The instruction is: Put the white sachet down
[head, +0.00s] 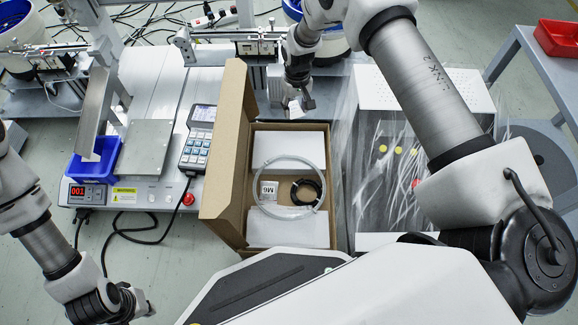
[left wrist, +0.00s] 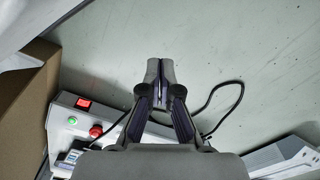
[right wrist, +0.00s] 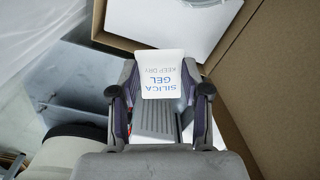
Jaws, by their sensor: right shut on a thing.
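The white sachet (right wrist: 162,75), printed "SILICA GEL KEEP DRY", is held between the fingers of my right gripper (right wrist: 160,100) in the right wrist view. In the head view my right gripper (head: 300,103) is at the far end of the open cardboard box (head: 242,150), with the sachet (head: 295,110) showing as a small white patch at its tips. The sachet is above the box's far edge area; its height is hard to tell. My left gripper (left wrist: 160,72) is empty, with its fingertips together, over the floor. In the head view the left gripper (head: 140,303) is at the bottom left.
The box holds white foam (head: 290,148), a clear coiled tube (head: 262,200), a black coiled cable (head: 306,192) and a white M6 packet (head: 269,190). A handheld controller (head: 197,140) and blue bin (head: 95,160) stand left. A film-wrapped unit (head: 380,130) stands right.

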